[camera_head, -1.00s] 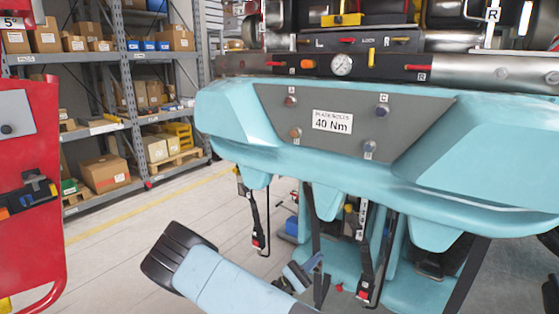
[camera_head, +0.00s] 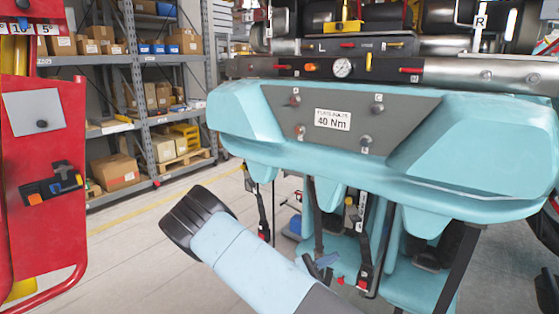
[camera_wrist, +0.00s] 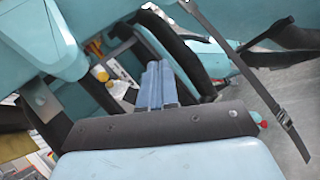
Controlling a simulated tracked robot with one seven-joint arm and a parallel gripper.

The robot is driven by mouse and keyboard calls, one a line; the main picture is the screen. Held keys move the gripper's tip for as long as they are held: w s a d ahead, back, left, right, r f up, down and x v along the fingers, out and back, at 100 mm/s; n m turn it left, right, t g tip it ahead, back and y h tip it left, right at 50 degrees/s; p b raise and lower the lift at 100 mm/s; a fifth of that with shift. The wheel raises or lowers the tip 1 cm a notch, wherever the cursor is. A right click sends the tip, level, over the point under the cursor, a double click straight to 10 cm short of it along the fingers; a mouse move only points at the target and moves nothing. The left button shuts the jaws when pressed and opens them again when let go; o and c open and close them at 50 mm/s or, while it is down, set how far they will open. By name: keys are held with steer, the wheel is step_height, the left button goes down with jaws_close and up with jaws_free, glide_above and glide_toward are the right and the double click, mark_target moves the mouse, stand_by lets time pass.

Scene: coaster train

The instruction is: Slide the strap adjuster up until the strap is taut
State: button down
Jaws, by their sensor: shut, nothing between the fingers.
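My gripper (camera_head: 326,260) is low in front of the turquoise coaster seats, with its blue fingers together and nothing between them. In the wrist view, my gripper (camera_wrist: 156,66) points towards the seats. A thin dark strap (camera_wrist: 245,70) runs down at the right of that view, with a dark adjuster (camera_wrist: 285,121) low on it and a tail hanging below. The strap is clear of the fingers. In the head view, a black strap with a red-marked buckle (camera_head: 264,234) hangs left of my gripper, and another such buckle (camera_head: 364,272) hangs right of it. I cannot tell which matches the wrist view's strap.
The turquoise car front (camera_head: 300,175) with a grey torque panel (camera_head: 345,120) overhangs the straps. A red tool cart (camera_head: 40,180) stands at the left, and shelves with boxes (camera_head: 150,90) behind. The floor (camera_head: 130,255) between is open.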

steer(key=s+d+r+m+g+y, duration=0.4)
steer(key=s+d+r+y, duration=0.1)
steer(key=r+y, duration=0.3)
steer(key=s+d+r+m+g+y, duration=0.4)
steer(key=s+r+y, duration=0.2)
steer(key=r+y, duration=0.1)
steer(key=s+a+r+m+t+y, duration=0.1)
steer(key=s+r+m+t+y, duration=0.2)
steer(key=s+r+t+y, duration=0.5)
steer(key=s+r+t, duration=0.2)
steer(key=s+r, duration=0.5)
steer(key=r, duration=0.3)
steer(key=shift+s+a+m, duration=0.15)
steer(key=shift+s+m, duration=0.15)
steer(key=shift+s, duration=0.1)
